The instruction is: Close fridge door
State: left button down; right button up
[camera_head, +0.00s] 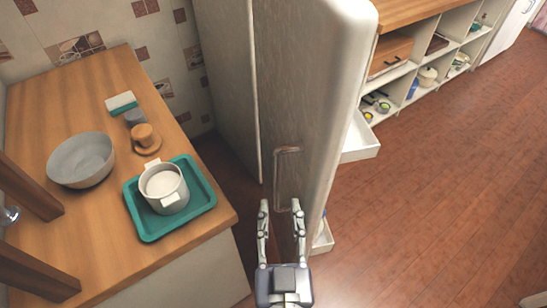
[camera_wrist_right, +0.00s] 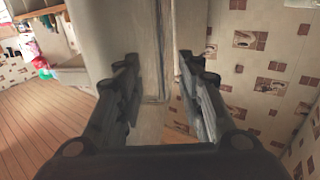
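The pale fridge door (camera_head: 335,75) stands open in the head view, with its outer face to the left and white inner shelves (camera_head: 360,145) sticking out to the right. Its handle (camera_head: 286,150) is a slim upright bar on the outer face. The grey fridge side (camera_head: 225,75) is behind it. My right gripper (camera_head: 281,204) is open, its fingers apart, close to the lower part of the handle. I cannot tell whether it touches the door. The right wrist view also shows the open fingers (camera_wrist_right: 158,60) with a pale upright surface beyond them. My left gripper is not in view.
A wooden counter (camera_head: 85,255) at left holds a green tray (camera_head: 148,233) with a white pot (camera_head: 171,203), a grey bowl (camera_head: 82,160) and a brown cup (camera_head: 143,135). An open shelf unit (camera_head: 455,50) stands at back right. The wooden floor (camera_head: 440,190) at right is clear.

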aim_at(279, 181)
jog(key=w+p, duration=0.1)
jog(key=w, duration=0.1)
jog(key=w+p, duration=0.1)
jog(key=w, duration=0.2)
jog(key=w+p, duration=0.1)
jog(key=w, duration=0.2)
jog(key=shift+w+a, duration=0.1)
jog(key=shift+a, duration=0.15)
jog(key=shift+w+d+p, duration=0.1)
jog(key=shift+w+p, duration=0.35)
jog(key=shift+w, duration=0.15)
grip_shut()
